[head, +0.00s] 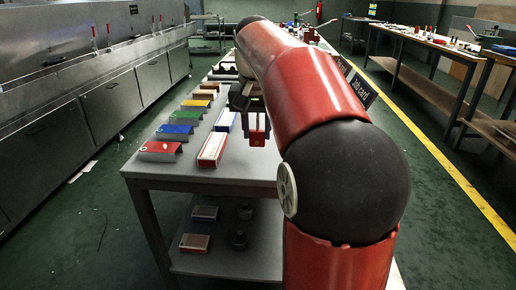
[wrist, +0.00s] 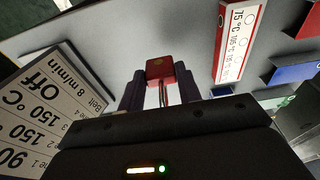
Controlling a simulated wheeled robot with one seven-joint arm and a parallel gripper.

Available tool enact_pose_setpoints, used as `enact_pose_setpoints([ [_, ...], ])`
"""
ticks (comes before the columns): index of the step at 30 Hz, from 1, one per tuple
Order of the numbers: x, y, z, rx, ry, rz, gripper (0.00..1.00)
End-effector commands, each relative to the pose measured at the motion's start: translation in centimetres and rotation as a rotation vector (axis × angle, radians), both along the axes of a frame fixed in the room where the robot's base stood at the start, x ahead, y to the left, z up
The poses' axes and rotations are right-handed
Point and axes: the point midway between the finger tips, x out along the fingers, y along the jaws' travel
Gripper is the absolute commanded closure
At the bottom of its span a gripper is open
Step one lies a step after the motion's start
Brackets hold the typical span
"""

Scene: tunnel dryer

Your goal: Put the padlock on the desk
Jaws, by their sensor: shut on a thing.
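The padlock (wrist: 160,69) has a red body and a metal shackle in the wrist view. My gripper (wrist: 160,92) is shut on it, with dark fingers on both sides of the shackle and the red body toward the fingertips. The grey table top also shows behind the padlock in the wrist view (wrist: 125,35). I cannot tell the exact gap between padlock and table top.
A red-and-white temperature strip (head: 212,150) lies near my gripper. Coloured bent plates, such as a red one (head: 160,147) and a blue one (head: 174,129), line the table's left side. A settings card (wrist: 45,95) and a job card sign (head: 361,88) are nearby. A long workbench (head: 430,42) stands right.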

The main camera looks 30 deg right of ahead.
Motion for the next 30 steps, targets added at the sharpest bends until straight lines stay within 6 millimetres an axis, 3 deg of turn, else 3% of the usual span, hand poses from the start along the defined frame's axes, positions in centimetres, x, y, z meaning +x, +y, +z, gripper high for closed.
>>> enact_pose_setpoints([
  [1,0.1,0.0,-1.2,0.000,0.002,-0.001,0.82],
  [7,0.0,0.0,-3.8,0.000,0.001,-0.003,0.82],
  [19,0.0,0.1,-3.9,0.000,0.001,-0.002,0.82],
  [20,0.0,0.1,-3.9,0.000,0.001,-0.002,0.63],
  [24,0.0,0.1,-3.8,0.000,0.001,-0.002,0.45],
  [30,0.0,0.1,-3.8,0.000,0.001,-0.002,0.44],
])
